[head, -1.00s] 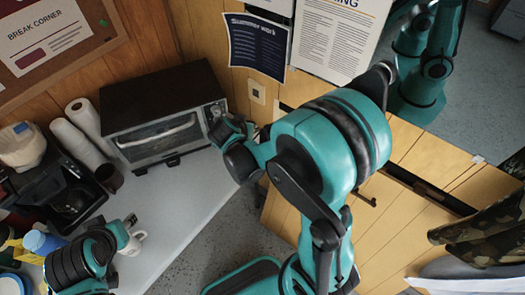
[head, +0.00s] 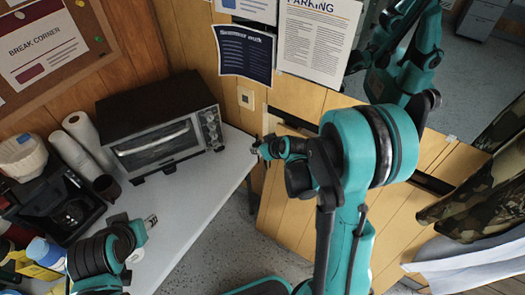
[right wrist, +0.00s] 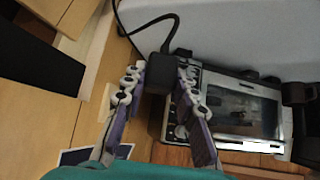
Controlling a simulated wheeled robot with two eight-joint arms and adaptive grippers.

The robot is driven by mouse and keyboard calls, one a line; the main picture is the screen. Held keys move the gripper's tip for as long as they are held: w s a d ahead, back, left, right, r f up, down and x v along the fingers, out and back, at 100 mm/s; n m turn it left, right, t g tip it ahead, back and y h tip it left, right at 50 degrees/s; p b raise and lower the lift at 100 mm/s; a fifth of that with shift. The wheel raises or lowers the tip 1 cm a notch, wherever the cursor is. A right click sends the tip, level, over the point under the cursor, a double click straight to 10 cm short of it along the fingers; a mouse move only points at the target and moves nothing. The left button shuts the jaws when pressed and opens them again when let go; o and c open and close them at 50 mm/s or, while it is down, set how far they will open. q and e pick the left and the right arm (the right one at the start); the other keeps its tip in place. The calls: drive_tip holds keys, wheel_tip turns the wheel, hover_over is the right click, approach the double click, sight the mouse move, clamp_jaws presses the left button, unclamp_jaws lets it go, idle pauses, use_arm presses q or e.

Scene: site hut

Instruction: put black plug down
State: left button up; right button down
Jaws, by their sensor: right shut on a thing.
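The black plug (right wrist: 158,72) is between the fingers of my right gripper (right wrist: 160,88), which is shut on it. Its black cord (right wrist: 150,18) loops up from the plug toward the counter in the right wrist view. In the head view my right gripper (head: 262,149) is in front of the wood wall, just off the counter's right end; the plug is too small to make out there.
A black toaster oven (head: 160,125) stands at the back of the grey counter (head: 205,195), also seen in the right wrist view (right wrist: 240,105). A coffee maker (head: 65,205) and paper rolls (head: 85,140) stand left. The counter's middle is clear.

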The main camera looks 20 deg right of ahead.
drive_tip(key=w+d+f+n+g+y, duration=0.1)
drive_tip(key=w+d+f+n+y, duration=0.2)
drive_tip(key=w+d, duration=0.4)
drive_tip(key=shift+n+g, duration=0.3)
drive_tip(key=shift+n, duration=0.6)
drive_tip(key=w+a+f+b, duration=0.1)
drive_tip(key=w+a+f, duration=0.3)
drive_tip(key=w, duration=0.1)
drive_tip(key=w+a+f+b, duration=0.1)
drive_tip(key=w+f, duration=0.1)
drive_tip(key=w, duration=0.1)
drive_tip(key=shift+w+a+f+b, duration=0.1)
drive_tip(key=shift+a+f+b, duration=0.1)
drive_tip(key=shift+a+b, duration=0.2)
drive_tip(key=shift+f+b, duration=0.7)
drive_tip(key=shift+f, duration=1.3)
drive_tip(key=shift+f+b, duration=0.55)
drive_tip(key=shift+b, duration=0.15)
drive_tip(key=c, duration=1.2)
unclamp_jaws()
